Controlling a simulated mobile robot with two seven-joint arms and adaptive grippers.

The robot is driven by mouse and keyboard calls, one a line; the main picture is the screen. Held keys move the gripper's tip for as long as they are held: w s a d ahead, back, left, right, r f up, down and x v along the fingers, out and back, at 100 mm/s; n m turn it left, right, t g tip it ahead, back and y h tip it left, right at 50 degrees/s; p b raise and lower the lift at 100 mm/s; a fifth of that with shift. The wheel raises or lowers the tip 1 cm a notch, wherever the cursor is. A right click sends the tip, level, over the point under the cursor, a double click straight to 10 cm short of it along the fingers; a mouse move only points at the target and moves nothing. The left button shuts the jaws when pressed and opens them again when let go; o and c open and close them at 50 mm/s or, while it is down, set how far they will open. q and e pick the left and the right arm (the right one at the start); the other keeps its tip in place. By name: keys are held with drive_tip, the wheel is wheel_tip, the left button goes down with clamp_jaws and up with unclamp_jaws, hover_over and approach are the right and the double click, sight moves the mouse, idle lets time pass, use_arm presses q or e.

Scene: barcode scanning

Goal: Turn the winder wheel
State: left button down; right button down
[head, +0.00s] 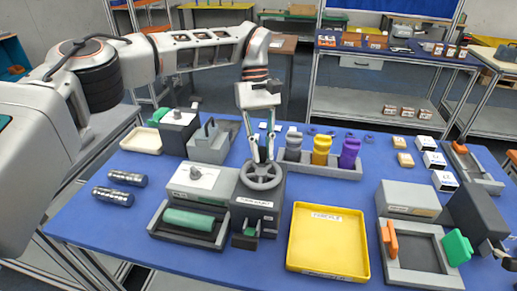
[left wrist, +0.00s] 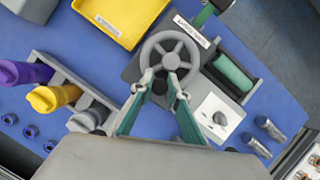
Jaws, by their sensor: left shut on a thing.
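The grey spoked winder wheel (head: 262,184) sits flat on top of a dark grey winder box (head: 258,207) near the middle of the blue table. My left gripper (head: 263,158) reaches down onto the wheel's far side and is shut on it. The exact contact is partly hidden by the fingers. My right gripper is not in view.
A yellow tray (head: 329,238) lies to the right of the winder. A unit with a green roller (head: 189,219) stands to its left. Behind is a rack with grey, yellow and purple bottles (head: 321,150). Blue table shows free at the front left.

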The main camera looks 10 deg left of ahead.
use_arm(q)
drive_tip(key=shift+d+m+y, duration=0.3)
drive_tip(key=shift+m, duration=0.5)
drive_tip(key=c, duration=1.9)
unclamp_jaws()
wheel_tip(320, 180, up, 10)
